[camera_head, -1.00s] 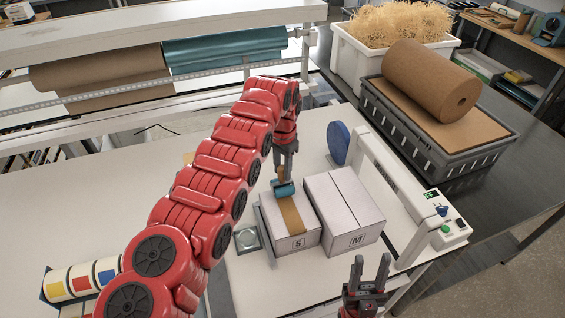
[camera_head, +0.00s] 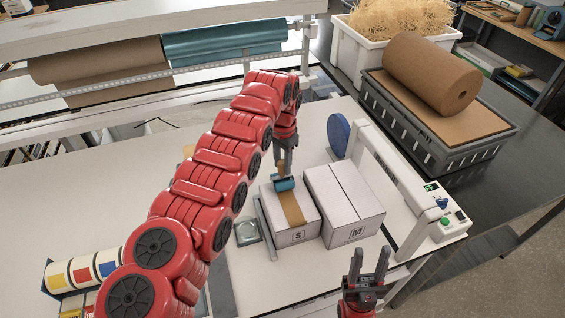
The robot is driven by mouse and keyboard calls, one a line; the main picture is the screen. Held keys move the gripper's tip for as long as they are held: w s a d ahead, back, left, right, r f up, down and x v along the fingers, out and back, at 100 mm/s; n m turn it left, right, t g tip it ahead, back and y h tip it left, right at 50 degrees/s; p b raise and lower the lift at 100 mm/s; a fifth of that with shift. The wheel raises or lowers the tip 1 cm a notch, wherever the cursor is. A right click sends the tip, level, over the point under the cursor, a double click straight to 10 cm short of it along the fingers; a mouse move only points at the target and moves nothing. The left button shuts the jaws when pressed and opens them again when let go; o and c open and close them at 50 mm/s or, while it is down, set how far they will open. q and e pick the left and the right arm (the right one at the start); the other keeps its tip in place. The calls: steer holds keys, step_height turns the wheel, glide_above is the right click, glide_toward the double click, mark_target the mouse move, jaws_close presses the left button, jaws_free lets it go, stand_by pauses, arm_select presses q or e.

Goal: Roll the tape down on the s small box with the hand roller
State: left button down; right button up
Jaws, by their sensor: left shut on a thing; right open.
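The small box marked S (camera_head: 305,228) stands on the white bench with a strip of brown tape (camera_head: 291,209) along its top. My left gripper (camera_head: 283,168) is shut on the hand roller, held upright. The roller's blue cylinder (camera_head: 285,184) is over the far end of the tape, at the box's back edge; I cannot tell whether it touches the tape. My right gripper (camera_head: 370,264) is open and empty, in front of the boxes near the bench's front edge.
The box marked M (camera_head: 346,202) stands close on the right of the S box. A white sealing machine (camera_head: 400,197) with a blue disc (camera_head: 338,137) is further right. Tape rolls (camera_head: 82,273) lie at the left.

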arm_select(q)
steer(key=shift+f+b, duration=0.35)
steer(key=shift+f, duration=0.05)
steer(key=shift+s, duration=0.1)
stand_by(0.5)
steer(key=shift+s+d, duration=0.15)
steer(key=shift+s, duration=0.4)
steer(key=shift+s+d, duration=0.15)
steer(key=shift+s, duration=0.35)
steer(key=shift+s+d+p, duration=0.35)
steer(key=shift+s+p, duration=0.1)
steer(key=shift+s, duration=0.45)
steer(key=shift+s+d+f, duration=0.1)
steer(key=shift+s+d, duration=0.1)
steer(key=shift+s, duration=0.4)
steer(key=shift+s+d, duration=0.15)
steer(key=shift+s, duration=0.4)
steer(key=shift+s, duration=0.15)
